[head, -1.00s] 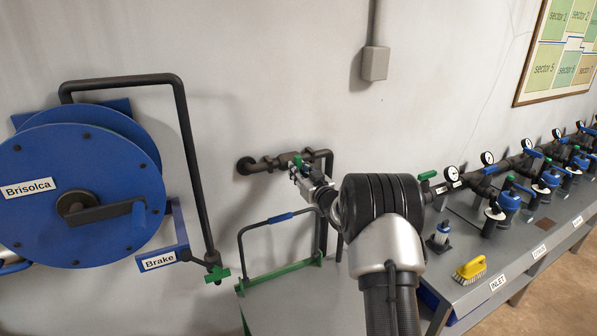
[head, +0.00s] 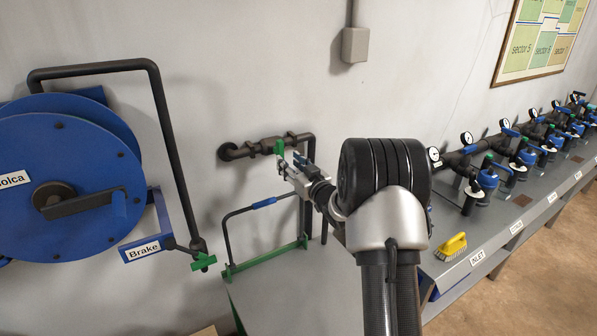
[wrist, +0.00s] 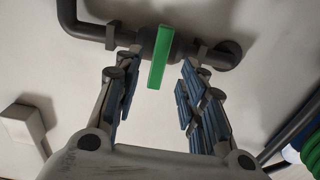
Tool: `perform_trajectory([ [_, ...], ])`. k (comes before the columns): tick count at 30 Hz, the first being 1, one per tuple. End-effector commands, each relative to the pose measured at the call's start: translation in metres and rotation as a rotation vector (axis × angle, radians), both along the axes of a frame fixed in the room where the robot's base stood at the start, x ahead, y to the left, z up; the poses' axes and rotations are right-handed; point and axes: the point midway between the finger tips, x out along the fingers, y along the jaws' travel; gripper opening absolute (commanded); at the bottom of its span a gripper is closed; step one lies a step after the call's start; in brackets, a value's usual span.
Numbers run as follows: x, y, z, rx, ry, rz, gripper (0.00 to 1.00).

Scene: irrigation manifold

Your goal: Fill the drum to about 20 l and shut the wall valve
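The wall valve's green handle (head: 279,147) sits on the dark pipe at the wall. It also shows in the wrist view (wrist: 159,57), as a bar lying across the pipe. My gripper (head: 289,161) is in front of the valve. In the wrist view my gripper (wrist: 160,75) is open, its blue-padded fingers on either side of the handle with visible gaps to it. A drum cannot be made out, and no water or fill level shows. My arm hides the area behind it.
A blue hose reel (head: 60,190) with a brake lever (head: 180,245) and tall dark pipe stands left. A grey surface with a green frame (head: 265,258) is below the valve. A bench (head: 500,235) with a manifold and yellow brush (head: 451,246) is right.

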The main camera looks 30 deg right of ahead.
Motion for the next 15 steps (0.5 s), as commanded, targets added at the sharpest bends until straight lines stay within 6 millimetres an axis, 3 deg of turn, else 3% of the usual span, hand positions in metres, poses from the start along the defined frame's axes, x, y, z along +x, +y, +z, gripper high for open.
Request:
perform_trajectory([
  [6, -0.04, -0.003, 0.0, 0.001, 0.0, -0.002, 0.38],
  [15, -0.054, -0.002, 0.0, -0.001, -0.001, 0.0, 0.38],
])
